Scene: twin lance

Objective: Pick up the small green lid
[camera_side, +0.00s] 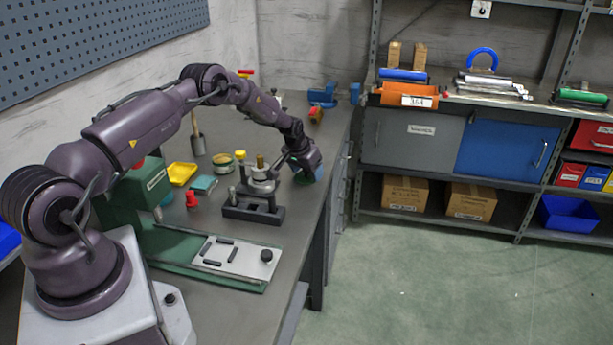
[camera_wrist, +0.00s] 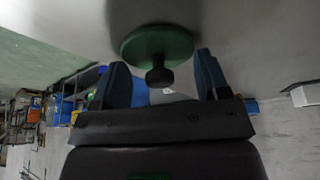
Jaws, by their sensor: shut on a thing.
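The small green lid (camera_wrist: 157,45) is a round disc with a dark knob (camera_wrist: 159,77) in the wrist view. The exact contact is hard to see. In the side view my gripper (camera_side: 308,172) is low over the right part of the workbench, just right of the dark metal fixture. A bit of green (camera_side: 301,178) shows under it, mostly hidden by the fingers. I cannot tell whether the lid is clear of the bench.
A dark fixture with a metal top (camera_side: 259,187) stands close to the left of my gripper. A yellow tray (camera_side: 182,173), a red piece (camera_side: 192,200) and a tin (camera_side: 222,159) are farther left. A blue vise (camera_side: 322,95) is behind. The bench edge is close on the right.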

